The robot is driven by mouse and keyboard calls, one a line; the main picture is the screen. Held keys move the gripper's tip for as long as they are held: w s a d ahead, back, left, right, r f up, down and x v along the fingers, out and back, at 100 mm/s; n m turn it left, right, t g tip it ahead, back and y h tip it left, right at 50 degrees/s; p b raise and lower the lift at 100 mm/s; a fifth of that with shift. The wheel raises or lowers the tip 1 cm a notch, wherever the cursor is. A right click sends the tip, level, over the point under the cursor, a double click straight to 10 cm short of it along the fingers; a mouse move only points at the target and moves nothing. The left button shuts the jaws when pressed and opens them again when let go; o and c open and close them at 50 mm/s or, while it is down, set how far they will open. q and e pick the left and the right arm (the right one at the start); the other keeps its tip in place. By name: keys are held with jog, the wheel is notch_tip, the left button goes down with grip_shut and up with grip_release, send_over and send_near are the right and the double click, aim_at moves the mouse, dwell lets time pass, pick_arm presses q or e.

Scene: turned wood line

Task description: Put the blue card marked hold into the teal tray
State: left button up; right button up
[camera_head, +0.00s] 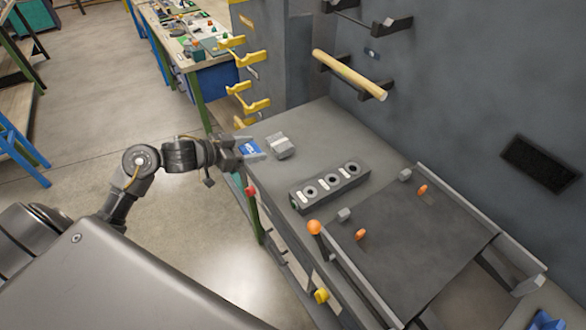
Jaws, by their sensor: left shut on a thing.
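The blue card (250,148) with pale marking lies at the left end of the grey bench top, by its edge. My left gripper (241,149) comes in from the left and is shut on the card's near side. The fingertips are small here, and I cannot tell whether the card is lifted off the bench. I cannot make out the teal tray for sure. My right gripper is out of view.
A grey block (281,146) stands close right of the card. A grey holder with several round holes (330,187) stands farther along the bench. A dark sloped plate with orange pegs (410,240) fills the right. Yellow hooks (254,58) jut out behind.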

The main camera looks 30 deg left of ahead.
pick_arm(q)
jog(key=w+d+f+p, duration=0.1)
jog(key=w+d+f, duration=0.2)
jog(key=w+d, duration=0.2)
send_over(293, 172)
jog(key=s+a, duration=0.1)
notch_tip(293, 172, down, 4)
jog(key=shift+r, duration=0.1)
jog(key=shift+w+d+f+p, duration=0.15)
jog(key=shift+f, duration=0.2)
jog(key=shift+w+d+f+p, duration=0.15)
jog(key=shift+f, duration=0.2)
jog(key=f, duration=0.1)
jog(key=p, duration=0.1)
jog(key=f+p, duration=0.1)
jog(key=shift+w+d+f, duration=0.25)
jog(key=shift+f, duration=0.5)
jog(key=shift+f, duration=0.1)
jog(key=shift+f, duration=0.15)
jog(key=o, duration=1)
